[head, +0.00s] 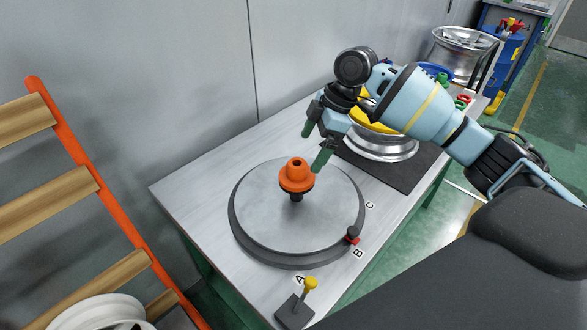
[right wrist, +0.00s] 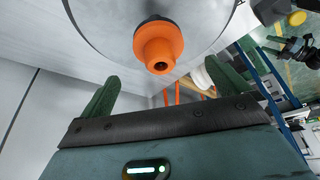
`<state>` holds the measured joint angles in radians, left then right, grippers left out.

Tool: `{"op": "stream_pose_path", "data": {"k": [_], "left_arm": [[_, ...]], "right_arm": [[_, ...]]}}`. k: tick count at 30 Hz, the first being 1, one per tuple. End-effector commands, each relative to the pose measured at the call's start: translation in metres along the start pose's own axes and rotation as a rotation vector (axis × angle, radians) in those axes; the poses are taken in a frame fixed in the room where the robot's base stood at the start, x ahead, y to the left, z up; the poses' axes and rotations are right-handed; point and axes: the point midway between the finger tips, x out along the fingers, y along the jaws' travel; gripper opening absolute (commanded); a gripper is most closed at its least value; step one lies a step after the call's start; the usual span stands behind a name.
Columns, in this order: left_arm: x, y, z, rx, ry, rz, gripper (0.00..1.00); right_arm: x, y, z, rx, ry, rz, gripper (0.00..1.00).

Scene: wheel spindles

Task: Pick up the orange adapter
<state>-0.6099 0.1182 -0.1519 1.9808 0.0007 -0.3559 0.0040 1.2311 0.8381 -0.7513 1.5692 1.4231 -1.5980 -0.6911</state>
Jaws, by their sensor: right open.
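The orange adapter (head: 296,175) sits on a dark spindle at the middle of the round grey turntable (head: 260,222). It also shows in the right wrist view (right wrist: 158,45), upper middle, with its round hole facing the camera. My right gripper (head: 314,144) is open and empty, just behind and right of the adapter in the head view. In the right wrist view its two green fingers (right wrist: 168,88) stand apart, with the adapter beyond and between them.
A silver wheel (head: 385,148) with a yellow part lies on a dark mat behind the turntable. A yellow-topped peg on a dark base (head: 294,311) stands near the label A. A small red and black knob (head: 352,236) is at the turntable's edge. An orange rack (head: 95,175) stands left.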

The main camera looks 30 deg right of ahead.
Motion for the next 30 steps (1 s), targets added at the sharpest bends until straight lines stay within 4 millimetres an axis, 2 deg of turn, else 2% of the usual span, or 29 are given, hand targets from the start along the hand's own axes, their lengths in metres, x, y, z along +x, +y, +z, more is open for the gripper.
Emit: {"op": "stream_pose_path", "data": {"k": [5,12,17,24,30], "left_arm": [[-0.001,0.001,0.002,-0.003,-0.005,0.001,0.57],[-0.001,0.002,0.004,-0.006,-0.007,0.001,0.57],[-0.001,0.002,0.003,-0.006,-0.006,0.001,0.57],[-0.002,0.001,-0.002,-0.004,0.003,0.0,0.57],[-0.001,0.001,-0.002,-0.004,0.002,0.0,0.57]], "right_arm": [[0.005,0.0,0.0,0.0,0.0,-0.001,1.0],[0.026,0.0,0.0,0.002,0.0,-0.001,1.0],[0.029,0.001,-0.001,0.002,0.0,0.001,1.0],[0.059,0.003,-0.01,0.001,0.001,0.001,1.0],[0.077,0.003,-0.008,0.003,0.0,0.002,1.0]]}}
